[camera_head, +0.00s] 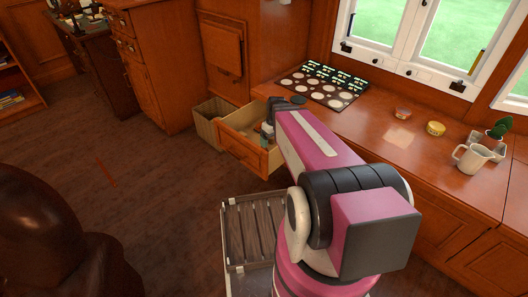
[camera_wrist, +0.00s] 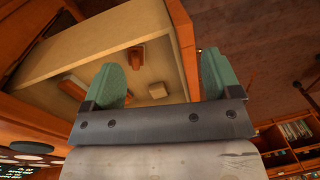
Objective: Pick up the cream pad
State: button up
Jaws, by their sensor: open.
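A small cream pad (camera_wrist: 158,90) lies on the floor of the open drawer (camera_head: 229,149). In the wrist view it sits between and beyond the fingers of my gripper (camera_wrist: 161,62). The gripper is open and nothing is between the fingers. It hangs over the drawer, and the drawer interior (camera_wrist: 100,48) fills the upper left of the wrist view. The right finger lies across the drawer's edge in that picture. In the head view my gripper (camera_head: 267,131) is small and partly hidden by my arm, and the pad cannot be made out.
Wooden pieces (camera_wrist: 75,84) also lie in the drawer. A wicker bin (camera_head: 208,118) stands beside it. The counter above carries a patterned board (camera_head: 322,85), two small tins (camera_head: 435,128), a white mug (camera_head: 471,157) and a potted plant (camera_head: 494,137). Open floor (camera_head: 140,170) lies left.

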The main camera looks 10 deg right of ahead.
jog(key=w+d+f+n+y, duration=0.2)
jog(key=w+f+n, duration=0.2)
jog(key=w+n, duration=0.35)
jog(key=w+d+f+n+y, duration=0.1)
jog(key=w+f+n, duration=0.4)
jog(key=w+n, duration=0.25)
jog(key=shift+g, duration=0.3)
jog(key=x, duration=0.5)
jog(key=shift+f, duration=0.1)
jog(key=shift+w+x, duration=0.2)
jog(key=shift+x, duration=1.05)
jog(key=shift+w+x, duration=0.25)
jog(key=shift+x, duration=1)
jog(key=c, duration=0.8)
notch_tip(320, 180, up, 10)
